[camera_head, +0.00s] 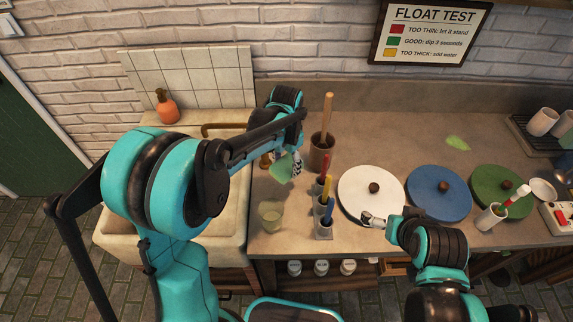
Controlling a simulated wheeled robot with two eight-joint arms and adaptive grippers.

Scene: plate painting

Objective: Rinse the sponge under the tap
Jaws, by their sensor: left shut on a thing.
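My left gripper (295,164) is over the counter just right of the sink, beside a brown pot. It is shut on a light green piece (281,170) that looks like the sponge; the fingers and arm hide part of it. The brass tap (220,127) rises at the back of the white sink (238,222), left of the gripper and apart from it. My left arm covers much of the basin, so I cannot see whether water runs. My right gripper (373,220) is at the front edge of the white round lid; its finger opening is too small to judge.
A glass (271,216) and a holder with coloured-handled tools (325,215) stand near the front edge. The brown pot (321,152) holds a wooden handle. White (371,179), blue (436,207) and green (500,182) lids lie right. An orange bottle (167,107) stands behind the sink.

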